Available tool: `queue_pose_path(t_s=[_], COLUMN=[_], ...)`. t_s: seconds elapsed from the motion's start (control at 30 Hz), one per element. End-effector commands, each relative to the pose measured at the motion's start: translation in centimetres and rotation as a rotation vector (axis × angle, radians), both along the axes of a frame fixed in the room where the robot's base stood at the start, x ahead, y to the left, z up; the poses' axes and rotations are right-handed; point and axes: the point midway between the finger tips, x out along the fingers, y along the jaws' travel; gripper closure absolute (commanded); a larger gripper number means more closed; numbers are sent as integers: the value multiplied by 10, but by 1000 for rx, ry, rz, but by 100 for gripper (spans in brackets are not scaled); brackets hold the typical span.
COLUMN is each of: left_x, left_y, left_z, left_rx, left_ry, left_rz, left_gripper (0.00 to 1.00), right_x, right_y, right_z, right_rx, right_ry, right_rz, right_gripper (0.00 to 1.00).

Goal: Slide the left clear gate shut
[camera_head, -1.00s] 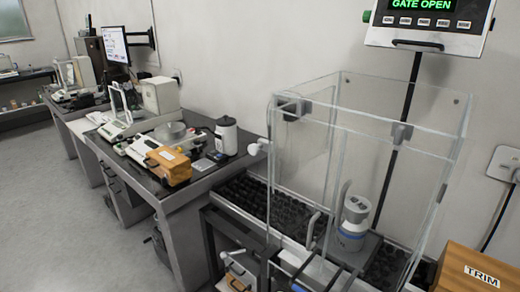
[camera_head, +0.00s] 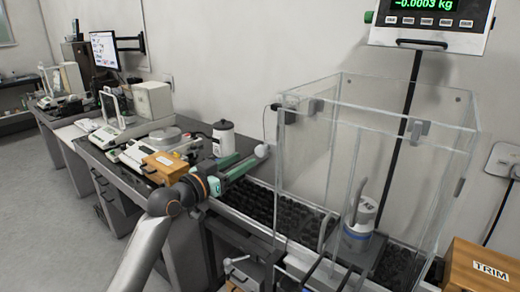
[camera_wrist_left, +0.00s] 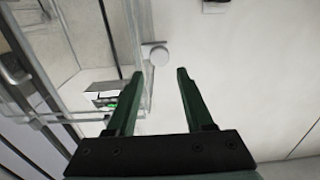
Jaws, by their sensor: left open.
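The clear weighing enclosure (camera_head: 400,140) stands at the right in the head view. Its left clear gate (camera_head: 305,155) is see-through, and I cannot tell how far it stands open. A white round knob (camera_head: 262,150) sticks out on the enclosure's left side; it also shows in the left wrist view (camera_wrist_left: 158,56). My left gripper (camera_head: 262,157) is at the knob. In the left wrist view the two green fingers (camera_wrist_left: 160,74) are apart, with the knob just beyond and between their tips and nothing gripped. My right gripper is not in view.
A grey and white canister (camera_head: 359,225) stands inside the enclosure. The display (camera_head: 430,12) above reads -0.0003 kg. A wooden TRIM box (camera_head: 480,268) is at the lower right. A bench with a wooden box (camera_head: 165,163) and a white jar (camera_head: 225,138) lies to the left.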

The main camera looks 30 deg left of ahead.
Motion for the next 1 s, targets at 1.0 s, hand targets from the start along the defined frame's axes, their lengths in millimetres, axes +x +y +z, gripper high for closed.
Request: queue_pose_path(t_s=[1.0], left_x=[88], left_y=[-8], left_z=[-1], left_rx=[0], left_ry=[1], left_rz=[1], left_gripper=[53], right_x=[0], right_y=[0], right_z=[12], right_rx=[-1], right_ry=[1], right_rz=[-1], right_gripper=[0])
